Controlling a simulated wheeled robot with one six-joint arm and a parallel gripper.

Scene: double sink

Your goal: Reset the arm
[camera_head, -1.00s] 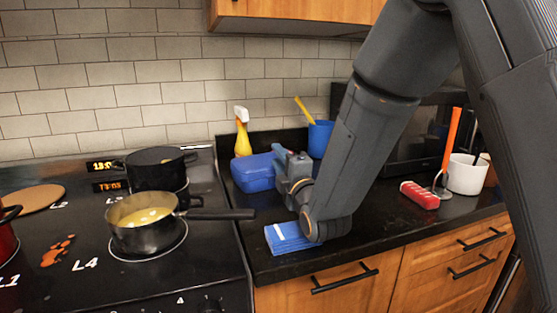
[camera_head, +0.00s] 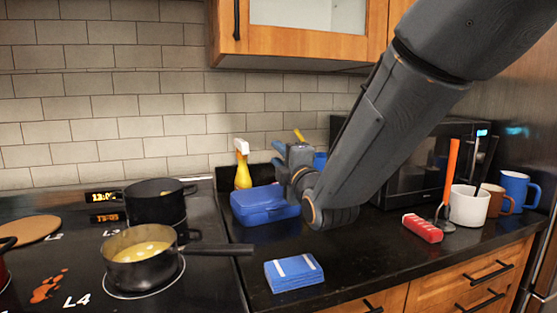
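My arm reaches in from the upper right over the counter. My gripper (camera_head: 284,152) is raised above the back of the counter, just above and behind the blue lunch box (camera_head: 262,203). Its fingers point left and away; they are small and partly merged with the wrist, so I cannot tell if they are open or shut. A blue folded cloth with white stripes (camera_head: 294,273) lies flat on the counter near the front edge, apart from my gripper.
A pot (camera_head: 155,203) and a saucepan of yellow liquid (camera_head: 140,256) stand on the stove, the saucepan's handle (camera_head: 218,249) pointing right. A yellow spray bottle (camera_head: 242,165), a red block (camera_head: 422,228), a white mug (camera_head: 468,205) and a blue mug (camera_head: 518,191) stand on the counter. Wooden cabinets hang above.

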